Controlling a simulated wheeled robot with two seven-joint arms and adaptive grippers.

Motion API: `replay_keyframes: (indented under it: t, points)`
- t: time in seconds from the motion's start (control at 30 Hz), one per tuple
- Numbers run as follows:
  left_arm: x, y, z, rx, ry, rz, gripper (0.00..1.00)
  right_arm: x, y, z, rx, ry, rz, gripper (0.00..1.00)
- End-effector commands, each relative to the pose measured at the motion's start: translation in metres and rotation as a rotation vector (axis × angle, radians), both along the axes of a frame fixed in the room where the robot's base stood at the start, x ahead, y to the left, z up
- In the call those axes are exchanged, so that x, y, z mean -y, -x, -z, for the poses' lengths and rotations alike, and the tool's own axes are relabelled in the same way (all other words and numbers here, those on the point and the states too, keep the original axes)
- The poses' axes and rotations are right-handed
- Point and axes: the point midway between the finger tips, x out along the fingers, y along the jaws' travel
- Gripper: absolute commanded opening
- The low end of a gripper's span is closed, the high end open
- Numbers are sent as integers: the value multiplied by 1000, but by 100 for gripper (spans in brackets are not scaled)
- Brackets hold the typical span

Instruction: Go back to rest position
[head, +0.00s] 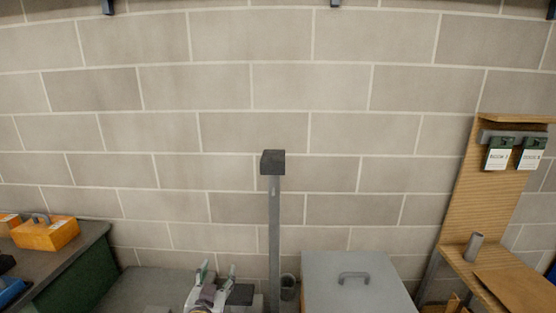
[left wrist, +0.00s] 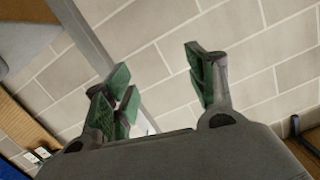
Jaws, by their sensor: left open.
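My left gripper (head: 215,272) shows at the bottom of the head view, pointing up, with its two green-padded fingers apart. In the left wrist view the same gripper (left wrist: 163,85) is open, with nothing between its fingers and the block wall behind them. My right gripper is in neither view.
A grey post (head: 274,235) with a dark block on top stands right of my left gripper. Further right are a grey lidded box (head: 340,268) and a wooden stand (head: 460,195) with two tags. An orange box (head: 45,234) sits on a dark counter at left.

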Motion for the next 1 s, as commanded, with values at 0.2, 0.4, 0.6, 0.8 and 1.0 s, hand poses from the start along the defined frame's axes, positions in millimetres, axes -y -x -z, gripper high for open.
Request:
replay_keyframes:
  t: [0.2,0.4,0.6,0.8,1.0]
  points:
    - [-30,33,51,-240,20,-84,57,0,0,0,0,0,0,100]
    - [-48,74,96,-472,32,-120,57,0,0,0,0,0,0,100]
    - [-56,126,133,-707,42,-116,57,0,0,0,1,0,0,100]
    - [-58,168,154,-879,50,-88,57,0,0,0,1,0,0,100]
    - [-57,196,164,-986,53,-58,57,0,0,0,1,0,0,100]
